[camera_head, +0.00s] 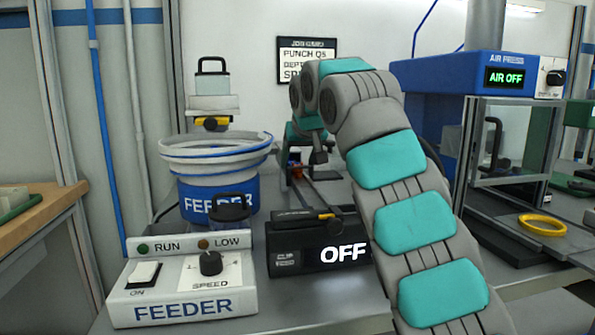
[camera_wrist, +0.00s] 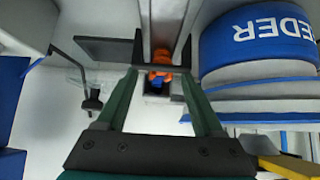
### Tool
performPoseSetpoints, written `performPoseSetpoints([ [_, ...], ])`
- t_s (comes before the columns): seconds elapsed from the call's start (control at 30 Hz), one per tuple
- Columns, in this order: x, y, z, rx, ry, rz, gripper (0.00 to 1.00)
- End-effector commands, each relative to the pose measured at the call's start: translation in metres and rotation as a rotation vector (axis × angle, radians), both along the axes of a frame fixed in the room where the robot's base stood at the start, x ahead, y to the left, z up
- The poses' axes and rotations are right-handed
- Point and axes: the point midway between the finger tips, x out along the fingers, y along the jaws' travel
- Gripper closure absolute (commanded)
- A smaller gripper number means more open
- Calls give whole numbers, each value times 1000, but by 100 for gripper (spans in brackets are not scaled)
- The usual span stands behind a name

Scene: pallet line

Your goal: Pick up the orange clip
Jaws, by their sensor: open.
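The orange clip (camera_wrist: 161,75) shows in the wrist view at the end of a pair of pale rails, with a small blue part beside it. My gripper (camera_wrist: 158,85) is open, its two green fingers on either side of the clip in the picture. Nothing is held; I cannot tell how much depth separates the fingertips from the clip. In the head view a small orange spot (camera_head: 295,170), probably the clip, shows at the far end of the track behind the OFF box. My arm hides much of the area to its right.
The blue feeder bowl (camera_head: 216,165) stands left of the track; its side is close in the wrist view (camera_wrist: 260,45). The OFF box (camera_head: 315,262) and feeder control box (camera_head: 185,285) stand in front. A blue air machine (camera_head: 440,90) and yellow ring (camera_head: 542,225) are at right.

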Motion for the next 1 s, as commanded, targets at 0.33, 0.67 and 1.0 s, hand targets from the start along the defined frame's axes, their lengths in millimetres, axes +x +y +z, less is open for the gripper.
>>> performPoseSetpoints([
  [0.33,2,1,-1,1,-3,0,43],
  [0.67,2,1,-1,1,-2,0,80],
  [1.0,2,1,-1,1,-2,0,100],
])
